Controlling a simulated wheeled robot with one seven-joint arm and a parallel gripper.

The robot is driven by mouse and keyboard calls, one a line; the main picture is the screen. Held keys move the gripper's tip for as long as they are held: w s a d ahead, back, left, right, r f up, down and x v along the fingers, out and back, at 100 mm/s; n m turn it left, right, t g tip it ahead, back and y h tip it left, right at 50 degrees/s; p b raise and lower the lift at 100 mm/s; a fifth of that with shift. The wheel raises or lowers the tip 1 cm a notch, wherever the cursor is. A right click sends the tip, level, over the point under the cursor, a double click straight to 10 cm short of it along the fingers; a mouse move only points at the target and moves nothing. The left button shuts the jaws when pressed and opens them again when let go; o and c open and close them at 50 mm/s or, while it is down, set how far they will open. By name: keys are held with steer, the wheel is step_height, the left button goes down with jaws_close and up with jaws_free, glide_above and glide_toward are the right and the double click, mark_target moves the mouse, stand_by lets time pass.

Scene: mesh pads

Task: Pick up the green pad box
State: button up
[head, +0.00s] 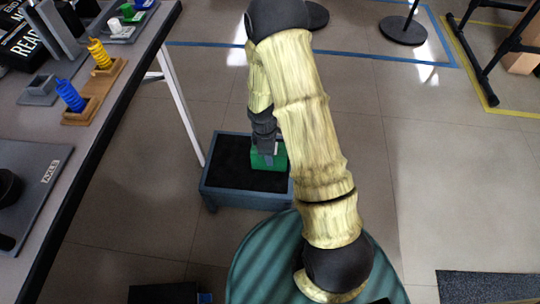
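The green pad box (257,163) shows in the head view, partly hidden behind my gripper and arm. It is over the dark inside of a blue-grey bin (245,201) that stands on the floor. My gripper (267,152) reaches down to the green box and overlaps its upper middle. The fingers are small and dark here, so I cannot tell whether they are closed on the box. I also cannot tell whether the box rests on the bin's dark surface.
A table (118,88) runs along the left, with a yellow item (99,54) and a blue item (70,96) on brown holders. A white table leg (181,105) stands close to the bin. A round black base (403,30) is at the back right. The right floor is mostly clear.

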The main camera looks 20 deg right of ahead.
steer(key=c, duration=0.5)
steer(key=shift+r+p, duration=3.1)
steer(key=shift+r, duration=1.95)
